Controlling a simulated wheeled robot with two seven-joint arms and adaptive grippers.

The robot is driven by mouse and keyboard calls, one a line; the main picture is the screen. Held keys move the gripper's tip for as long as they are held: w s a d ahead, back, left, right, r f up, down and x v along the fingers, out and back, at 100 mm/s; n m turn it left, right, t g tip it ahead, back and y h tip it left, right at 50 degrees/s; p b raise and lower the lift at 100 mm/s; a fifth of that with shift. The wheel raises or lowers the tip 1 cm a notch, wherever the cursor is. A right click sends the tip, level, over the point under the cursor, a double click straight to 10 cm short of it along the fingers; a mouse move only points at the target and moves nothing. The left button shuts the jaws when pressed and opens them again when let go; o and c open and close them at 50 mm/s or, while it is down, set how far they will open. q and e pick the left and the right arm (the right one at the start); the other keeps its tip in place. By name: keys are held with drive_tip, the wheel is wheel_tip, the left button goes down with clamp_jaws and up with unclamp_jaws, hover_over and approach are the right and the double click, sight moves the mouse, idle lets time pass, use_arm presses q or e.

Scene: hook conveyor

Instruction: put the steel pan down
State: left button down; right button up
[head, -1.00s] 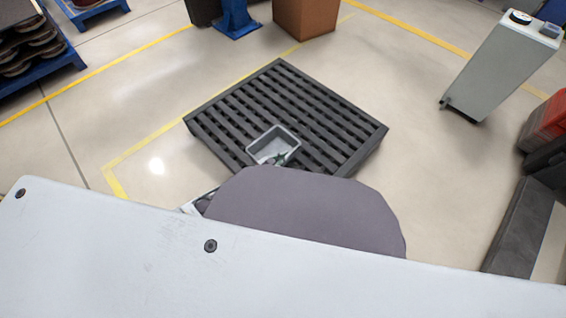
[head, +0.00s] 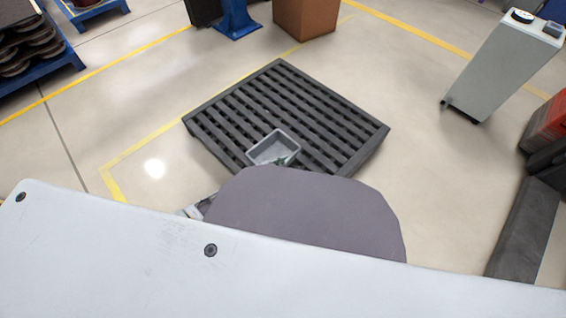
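The steel pan (head: 272,146) is a small grey rectangular tray, open side up, over the near part of the dark slatted pallet (head: 230,112). I cannot tell whether it rests on the slats or hangs just above them. A small dark greenish piece at the pan's near right corner seems to be the tip of my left gripper (head: 285,160). The rest of that gripper is hidden behind my own body, so its grip on the pan cannot be made out. My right gripper is not in view.
A grey cabinet (head: 500,70) stands at the upper right. A brown box (head: 304,18) and a blue post base (head: 237,22) stand behind the pallet. Red and black crates (head: 548,130) are at the right edge. Open floor lies around the pallet.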

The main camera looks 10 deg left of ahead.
use_arm(q)
drive_tip(key=c, duration=1.6)
unclamp_jaws()
drive_tip(key=shift+c, duration=0.2)
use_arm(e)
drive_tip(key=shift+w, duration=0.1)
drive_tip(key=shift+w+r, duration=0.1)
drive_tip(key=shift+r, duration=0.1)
use_arm(q)
drive_tip(key=shift+p+v, duration=0.95)
drive_tip(key=shift+v, duration=0.55)
drive_tip(key=p+v, duration=0.4)
drive_tip(key=v, duration=0.5)
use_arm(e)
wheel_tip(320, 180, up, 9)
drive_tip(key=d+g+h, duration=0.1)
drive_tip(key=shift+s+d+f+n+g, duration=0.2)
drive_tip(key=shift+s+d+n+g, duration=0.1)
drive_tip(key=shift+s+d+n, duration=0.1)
use_arm(q)
drive_tip(key=shift+r, duration=0.1)
